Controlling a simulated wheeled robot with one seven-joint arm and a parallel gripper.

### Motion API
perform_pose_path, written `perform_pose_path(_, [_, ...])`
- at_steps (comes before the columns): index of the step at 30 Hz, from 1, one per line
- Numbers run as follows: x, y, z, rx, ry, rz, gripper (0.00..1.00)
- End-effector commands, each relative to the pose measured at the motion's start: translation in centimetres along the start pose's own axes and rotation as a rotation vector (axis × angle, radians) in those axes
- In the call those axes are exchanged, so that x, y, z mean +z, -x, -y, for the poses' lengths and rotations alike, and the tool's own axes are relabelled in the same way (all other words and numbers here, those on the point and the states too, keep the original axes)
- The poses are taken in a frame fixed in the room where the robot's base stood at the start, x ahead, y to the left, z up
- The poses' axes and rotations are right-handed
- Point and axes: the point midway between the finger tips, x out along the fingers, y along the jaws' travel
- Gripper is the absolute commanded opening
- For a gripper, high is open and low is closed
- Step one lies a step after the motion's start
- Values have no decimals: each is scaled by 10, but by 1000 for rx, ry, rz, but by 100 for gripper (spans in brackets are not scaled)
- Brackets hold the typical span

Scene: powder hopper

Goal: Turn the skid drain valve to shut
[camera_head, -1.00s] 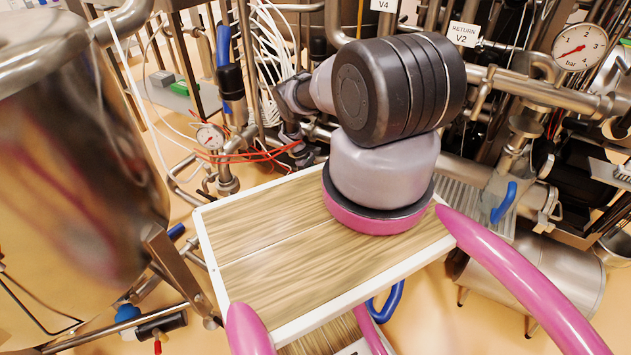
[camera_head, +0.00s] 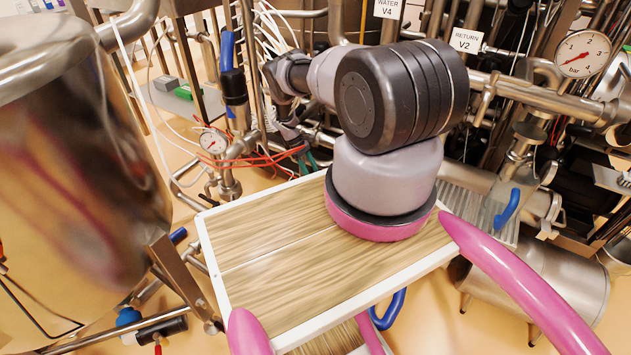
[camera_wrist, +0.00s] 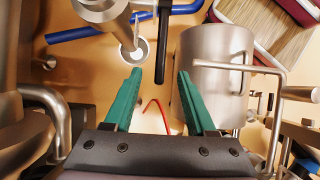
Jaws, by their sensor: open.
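No label in view names the skid drain valve, and I cannot tell which fitting it is. In the wrist view my gripper (camera_wrist: 158,95) is open, with two teal fingers apart and nothing held between them. A thin red curved piece (camera_wrist: 155,103) shows beyond the gap. A steel pipe end with a pale round opening (camera_wrist: 134,50) lies beyond the left finger. A black bar (camera_wrist: 163,40) and a long blue bar (camera_wrist: 85,34) show at the top.
A steel cylinder (camera_wrist: 213,75) stands close beyond the right finger. In the head view a big steel vessel (camera_head: 75,150) fills the left. A small gauge (camera_head: 212,141) and red wires (camera_head: 255,160) are near my wrist. Pipes and a large gauge (camera_head: 582,54) crowd the right.

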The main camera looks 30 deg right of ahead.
Motion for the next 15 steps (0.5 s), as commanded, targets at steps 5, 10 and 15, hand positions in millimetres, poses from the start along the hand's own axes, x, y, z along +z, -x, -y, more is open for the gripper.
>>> perform_pose_path(5, [0, 21, 0, -1, 0, 1, 56])
perform_pose_path(10, [0, 25, 1, -1, 0, 2, 56])
perform_pose_path(15, [0, 25, 1, -1, 0, 1, 56])
